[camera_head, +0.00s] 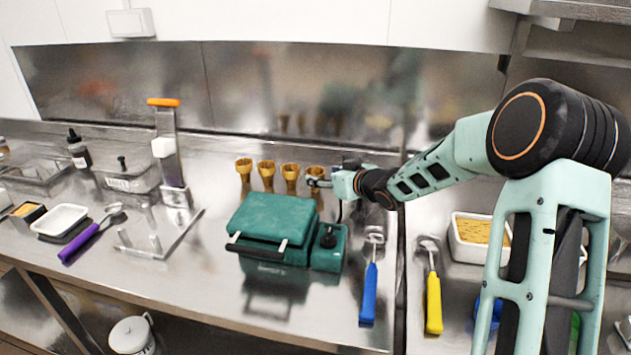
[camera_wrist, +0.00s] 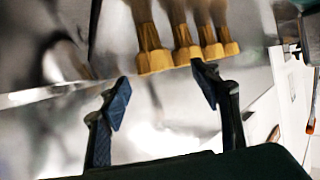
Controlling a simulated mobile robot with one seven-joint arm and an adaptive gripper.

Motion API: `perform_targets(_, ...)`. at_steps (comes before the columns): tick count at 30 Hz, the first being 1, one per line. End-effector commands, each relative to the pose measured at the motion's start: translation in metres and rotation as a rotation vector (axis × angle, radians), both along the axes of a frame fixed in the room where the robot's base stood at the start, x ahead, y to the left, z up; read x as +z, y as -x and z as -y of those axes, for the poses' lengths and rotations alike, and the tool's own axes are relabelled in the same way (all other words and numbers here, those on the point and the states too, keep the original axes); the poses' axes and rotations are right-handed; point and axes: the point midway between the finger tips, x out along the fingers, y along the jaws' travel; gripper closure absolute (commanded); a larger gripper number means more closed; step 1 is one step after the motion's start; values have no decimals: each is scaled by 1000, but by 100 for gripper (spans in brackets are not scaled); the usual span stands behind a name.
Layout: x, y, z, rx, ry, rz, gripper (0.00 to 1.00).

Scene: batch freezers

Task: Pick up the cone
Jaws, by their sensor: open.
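Several golden-brown cones stand upright in a row on the steel counter, behind the green appliance. In the head view the rightmost cone (camera_head: 315,174) is beside my gripper (camera_head: 320,183), which reaches in from the right. The other cones are to its left: one (camera_head: 290,177), another (camera_head: 266,174) and the leftmost (camera_head: 244,174). In the wrist view my gripper (camera_wrist: 162,92) is open and nothing is held. The nearest cone (camera_wrist: 153,50) appears just past the gap between the fingertips, with the others lined up to its right. I cannot tell whether a finger touches it.
The green appliance (camera_head: 272,225) with a black handle stands in front of the cones. A blue-handled scoop (camera_head: 369,285) and a yellow-handled scoop (camera_head: 433,300) lie to the right. A metal stand with an orange top (camera_head: 163,102) is at left. The steel backsplash is behind.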

Motion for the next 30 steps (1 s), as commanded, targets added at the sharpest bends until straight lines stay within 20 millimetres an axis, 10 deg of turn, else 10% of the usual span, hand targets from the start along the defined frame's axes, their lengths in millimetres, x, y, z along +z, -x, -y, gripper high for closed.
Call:
perform_targets(23, -22, -46, -20, 0, 2, 1, 43)
perform_targets(30, -22, -45, -20, 1, 2, 1, 68)
